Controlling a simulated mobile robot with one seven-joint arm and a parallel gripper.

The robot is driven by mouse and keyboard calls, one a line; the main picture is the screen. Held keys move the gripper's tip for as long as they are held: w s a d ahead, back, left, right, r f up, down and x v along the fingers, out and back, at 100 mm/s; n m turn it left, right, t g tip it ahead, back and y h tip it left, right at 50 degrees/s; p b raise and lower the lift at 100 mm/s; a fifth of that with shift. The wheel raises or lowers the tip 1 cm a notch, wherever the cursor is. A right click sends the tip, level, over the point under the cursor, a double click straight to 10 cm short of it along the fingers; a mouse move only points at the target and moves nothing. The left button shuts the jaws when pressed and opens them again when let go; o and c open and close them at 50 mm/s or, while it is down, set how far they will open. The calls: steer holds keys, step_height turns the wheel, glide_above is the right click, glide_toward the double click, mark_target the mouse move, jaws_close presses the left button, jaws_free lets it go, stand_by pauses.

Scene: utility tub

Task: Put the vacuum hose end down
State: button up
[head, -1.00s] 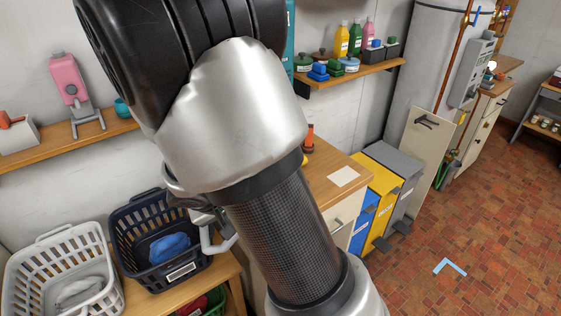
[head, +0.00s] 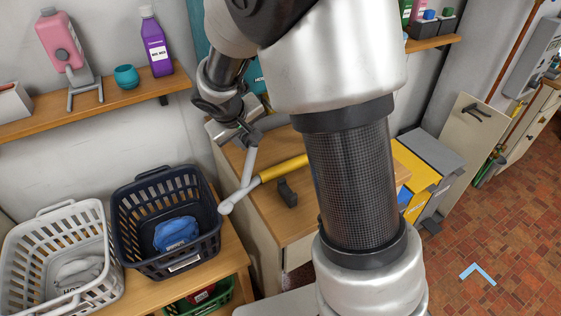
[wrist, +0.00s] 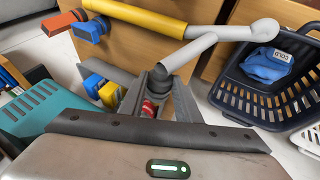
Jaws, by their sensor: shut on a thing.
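The vacuum hose end is a yellow tube (head: 284,168) with a pale grey elbow and grey pipe (head: 249,168). My gripper (head: 243,136) is shut on the grey pipe. In the wrist view, my gripper (wrist: 158,84) closes around the lower end of the grey pipe (wrist: 188,53), and the yellow tube (wrist: 140,15) stretches away to the upper left. In the head view the hose end shows in front of the wooden counter (head: 275,220), right of the dark basket. I cannot tell whether it touches the counter. My arm hides part of the yellow tube.
A dark basket (head: 135,205) holding a blue cloth (head: 176,234) and a white basket (head: 14,250) stand on a wooden bench at left. A wall shelf (head: 30,128) holds a purple bottle (head: 155,45). A dark block (head: 288,193) is at the counter. Floor at right is clear.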

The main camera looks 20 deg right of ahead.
step_height(320, 180, down, 9)
steer(key=shift+f+b, duration=0.15)
steer(key=shift+b, duration=0.75)
steer(key=shift+f+b, duration=0.3)
steer(key=shift+b, duration=0.15)
steer(key=shift+f+b, duration=0.35)
steer(key=shift+b, duration=0.15)
steer(key=o, duration=1.1)
steer(key=shift+c, duration=0.2)
steer(key=shift+r, duration=0.1)
